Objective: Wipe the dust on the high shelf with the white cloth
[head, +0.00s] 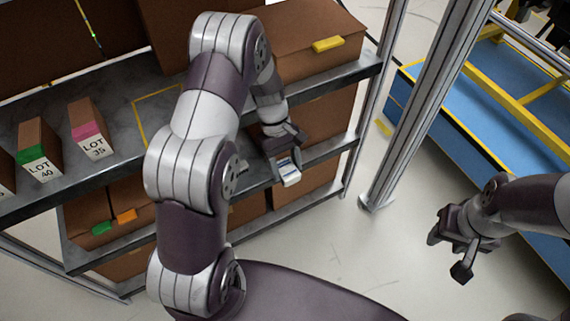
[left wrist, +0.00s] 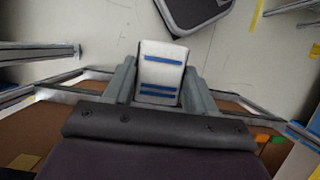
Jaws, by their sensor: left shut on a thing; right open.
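The white cloth (head: 290,175) is a small folded pad with blue stripes. My left gripper (head: 286,163) is shut on it in front of the shelf rack, out past the front edge of the high shelf (head: 110,84) and apart from it. In the left wrist view the cloth (left wrist: 160,72) sits between the two grey fingers (left wrist: 160,88). The high shelf is dark grey, with pale mottling that may be dust and a yellow outline (head: 137,112) partly hidden behind my left arm. My right gripper (head: 448,254) is open and empty over the floor at the right.
Boxes labelled LOT 40 (head: 38,152) and LOT 35 (head: 91,129) stand on the high shelf at the left. A brown carton (head: 310,45) with a yellow tag is at its right end. A metal post (head: 425,100) and a blue, yellow-framed structure (head: 480,105) stand further right.

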